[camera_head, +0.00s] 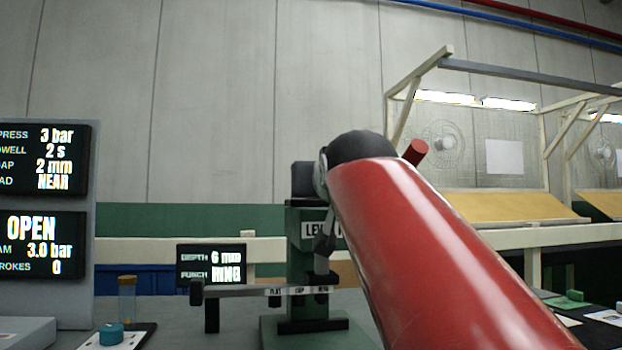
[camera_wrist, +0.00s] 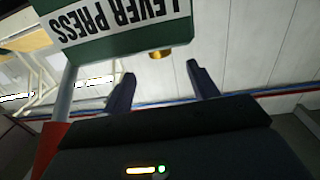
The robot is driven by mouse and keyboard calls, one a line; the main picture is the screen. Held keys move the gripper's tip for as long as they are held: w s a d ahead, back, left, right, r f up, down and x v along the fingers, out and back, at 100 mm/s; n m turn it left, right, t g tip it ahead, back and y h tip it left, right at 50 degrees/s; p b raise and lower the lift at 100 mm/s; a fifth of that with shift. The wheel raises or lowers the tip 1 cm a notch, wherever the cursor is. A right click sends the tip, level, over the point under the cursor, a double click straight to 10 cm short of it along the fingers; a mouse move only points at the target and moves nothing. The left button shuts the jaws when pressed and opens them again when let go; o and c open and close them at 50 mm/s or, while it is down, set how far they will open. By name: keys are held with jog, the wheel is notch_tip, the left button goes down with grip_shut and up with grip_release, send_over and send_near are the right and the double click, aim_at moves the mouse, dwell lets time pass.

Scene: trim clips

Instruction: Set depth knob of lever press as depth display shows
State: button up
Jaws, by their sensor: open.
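The green lever press (camera_head: 303,225) stands at the middle of the head view, its right side hidden behind my red arm. The small depth display (camera_head: 211,265) left of it reads DEPTH 6 mm and PUNCH RING. In the wrist view the press head (camera_wrist: 120,40) appears upside down with its LEVER PRESS label. A brass knob (camera_wrist: 159,54), which looks like the depth knob, shows at the head's edge; no setting can be read. My gripper (camera_wrist: 160,68) is open, its dark fingers apart on either side of the knob's line, apparently not touching it. Its fingertips cannot be made out in the head view.
A grey lever rod (camera_wrist: 66,90) with a red grip (camera_wrist: 48,145) stands close beside my gripper. A rail (camera_head: 262,290) with punch labels runs before the press. A status panel (camera_head: 42,245), a bottle (camera_head: 127,300) and a blue cap (camera_head: 111,334) are at left.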

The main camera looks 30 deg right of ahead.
jog(key=shift+w+d+r, duration=0.1)
jog(key=shift+w+d, duration=0.15)
jog(key=shift+w, duration=0.15)
jog(key=p+x, duration=0.1)
jog(key=x, duration=0.6)
jog(key=shift+a+p, duration=0.1)
jog(key=shift+p, duration=0.2)
jog(key=shift+s, duration=0.1)
jog(key=c, duration=1)
